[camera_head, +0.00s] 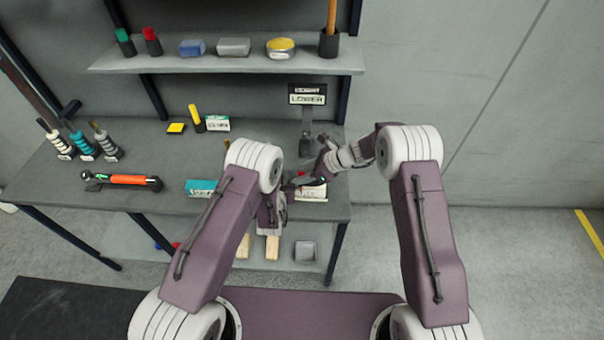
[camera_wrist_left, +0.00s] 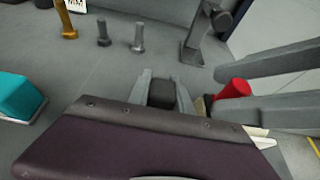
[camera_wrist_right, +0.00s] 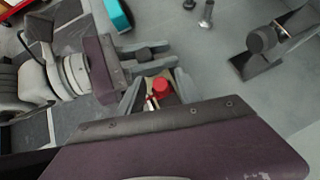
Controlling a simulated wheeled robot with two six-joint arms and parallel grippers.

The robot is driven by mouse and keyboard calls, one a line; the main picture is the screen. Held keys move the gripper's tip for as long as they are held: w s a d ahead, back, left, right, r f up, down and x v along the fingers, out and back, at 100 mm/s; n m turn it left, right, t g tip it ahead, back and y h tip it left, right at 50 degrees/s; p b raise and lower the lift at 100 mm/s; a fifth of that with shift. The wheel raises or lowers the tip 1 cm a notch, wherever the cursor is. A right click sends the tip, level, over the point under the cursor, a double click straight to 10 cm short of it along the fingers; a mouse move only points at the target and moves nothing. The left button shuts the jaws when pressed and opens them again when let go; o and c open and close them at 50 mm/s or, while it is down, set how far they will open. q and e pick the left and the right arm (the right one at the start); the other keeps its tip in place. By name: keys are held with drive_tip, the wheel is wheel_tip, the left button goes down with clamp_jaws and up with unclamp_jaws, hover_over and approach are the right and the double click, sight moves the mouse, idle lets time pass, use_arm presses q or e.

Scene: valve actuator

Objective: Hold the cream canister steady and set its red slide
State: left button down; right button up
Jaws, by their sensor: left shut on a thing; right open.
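The cream canister shows only in small patches in the left wrist view (camera_wrist_left: 258,136) and beside its red slide in the right wrist view (camera_wrist_right: 151,102). The red slide (camera_wrist_right: 160,87) stands up between the spread fingers of my right gripper (camera_wrist_right: 158,90), which is open. The red slide also shows in the left wrist view (camera_wrist_left: 236,89). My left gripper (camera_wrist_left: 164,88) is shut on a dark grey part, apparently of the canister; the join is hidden. My left arm hides much of this in the head view, where my right gripper (camera_head: 318,180) reaches in from the right.
A grey lever on a stand (camera_head: 306,140) rises behind the grippers. A teal box (camera_head: 201,187) lies left of them. A shelf (camera_head: 180,64) hangs above the workbench.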

drive_tip(key=shift+c, duration=0.3)
clamp_jaws()
idle(1.2)
